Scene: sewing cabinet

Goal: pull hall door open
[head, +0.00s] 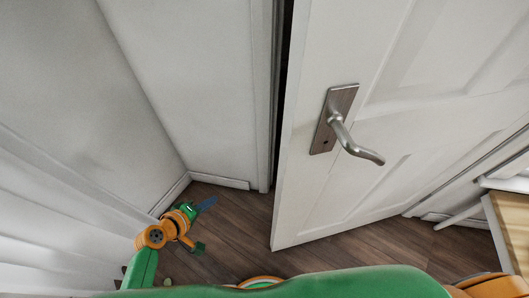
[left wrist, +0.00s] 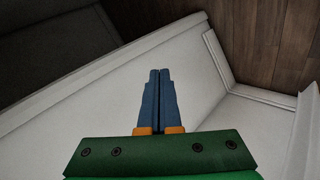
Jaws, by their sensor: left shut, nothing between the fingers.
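The hall door (head: 388,85) is white and panelled, with a metal lever handle (head: 355,146) on a plate near its left edge. The door stands slightly ajar, with a narrow dark gap at its left edge beside the frame (head: 264,95). My left gripper (head: 208,203) is low down at the left, near the wall corner, well apart from the door and the handle. Its blue fingers (left wrist: 157,100) are together and empty in the left wrist view. My right gripper does not show in the head view.
White walls (head: 150,80) stand at the left, with a baseboard (head: 220,181) along the wood floor (head: 233,228). A wooden-topped piece of furniture (head: 512,225) is at the right edge. Bare floor lies in front of the door.

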